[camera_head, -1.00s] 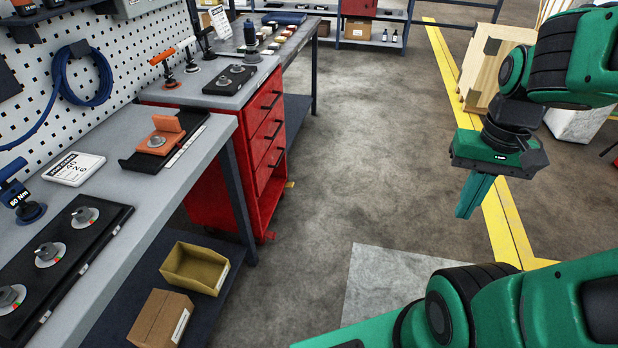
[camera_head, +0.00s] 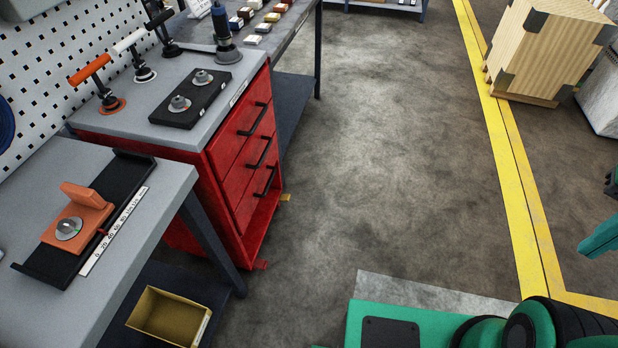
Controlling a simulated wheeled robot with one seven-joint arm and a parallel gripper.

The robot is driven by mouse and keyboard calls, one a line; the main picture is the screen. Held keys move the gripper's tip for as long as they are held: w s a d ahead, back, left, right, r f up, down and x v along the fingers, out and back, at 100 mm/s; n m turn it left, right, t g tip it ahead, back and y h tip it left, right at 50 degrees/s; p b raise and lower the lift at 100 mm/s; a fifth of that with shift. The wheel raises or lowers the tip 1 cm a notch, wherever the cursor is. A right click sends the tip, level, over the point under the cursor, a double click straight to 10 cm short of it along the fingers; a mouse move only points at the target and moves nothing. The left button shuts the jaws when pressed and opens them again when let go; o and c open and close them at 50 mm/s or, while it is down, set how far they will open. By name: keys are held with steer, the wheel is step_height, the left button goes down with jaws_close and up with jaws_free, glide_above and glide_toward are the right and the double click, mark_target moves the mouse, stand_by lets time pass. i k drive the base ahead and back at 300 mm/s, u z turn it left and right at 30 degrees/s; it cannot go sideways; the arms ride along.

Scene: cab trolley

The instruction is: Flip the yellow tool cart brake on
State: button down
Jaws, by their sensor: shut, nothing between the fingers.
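The tool cart (camera_head: 222,165) is a red drawer cabinet with dark handles, standing left of centre beyond the near workbench. A small yellow tab (camera_head: 285,197), which looks like the yellow brake pedal, sticks out low at the cart's far right corner. A small red tab (camera_head: 261,265) sticks out at its near right corner. Whether the yellow tab is up or down is too small to tell. My gripper (camera_head: 598,240) shows only in part at the right edge, shut and empty, well away from the cart over the floor.
The near workbench (camera_head: 28,168) holds an orange slide on a black rail. A yellow bin (camera_head: 172,316) sits on its lower shelf. A wooden crate (camera_head: 545,48) stands at the back right beside a yellow floor line. The floor right of the cart is clear.

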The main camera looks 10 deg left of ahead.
mark_target(283, 197)
steer(key=u, duration=0.4)
steer(key=i, duration=1.05)
steer(key=u, duration=0.65)
